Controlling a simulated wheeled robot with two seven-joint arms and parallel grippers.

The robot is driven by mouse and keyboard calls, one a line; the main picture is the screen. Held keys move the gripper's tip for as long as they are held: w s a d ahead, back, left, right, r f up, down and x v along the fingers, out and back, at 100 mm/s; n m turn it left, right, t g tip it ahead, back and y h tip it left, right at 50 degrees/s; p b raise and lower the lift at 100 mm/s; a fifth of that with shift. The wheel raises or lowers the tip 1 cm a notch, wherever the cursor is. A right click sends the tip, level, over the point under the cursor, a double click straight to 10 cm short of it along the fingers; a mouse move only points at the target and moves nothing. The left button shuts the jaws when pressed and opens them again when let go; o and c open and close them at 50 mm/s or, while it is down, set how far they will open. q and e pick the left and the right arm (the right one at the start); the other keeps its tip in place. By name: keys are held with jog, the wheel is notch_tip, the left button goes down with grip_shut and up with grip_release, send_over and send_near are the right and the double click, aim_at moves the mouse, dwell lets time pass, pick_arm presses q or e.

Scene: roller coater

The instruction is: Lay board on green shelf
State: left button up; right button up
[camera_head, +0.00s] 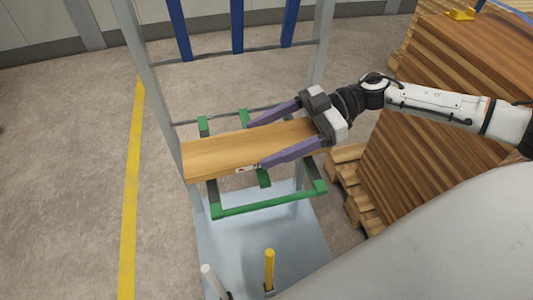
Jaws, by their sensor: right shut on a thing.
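A light-brown wooden board (222,151) lies level across the middle of the view, with a small white label on its front edge. My right gripper (259,144) comes in from the right and is shut on the board, one purple finger along each long side. The green shelf (270,203) is a green frame on a grey rack, with its front bar and ends showing below and behind the board. The board covers the middle of the shelf. I cannot tell whether the board touches it. My left gripper is not in view.
A large stack of wooden boards (450,110) stands at the right, near my right arm. Grey rack posts (145,80) and blue bars (237,25) rise behind the shelf. A yellow post (269,268) stands on the rack's grey base. The floor at the left is clear.

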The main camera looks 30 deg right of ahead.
aim_at(268, 153)
jog(key=shift+f+b, duration=0.65)
jog(key=shift+f, duration=1.6)
jog(key=shift+f, duration=0.1)
jog(key=o, duration=1.6)
jog(key=shift+f, duration=0.1)
jog(key=p+v, duration=0.1)
jog(key=v, duration=1.1)
jog(key=shift+w+r, duration=0.1)
jog(key=shift+r, duration=0.1)
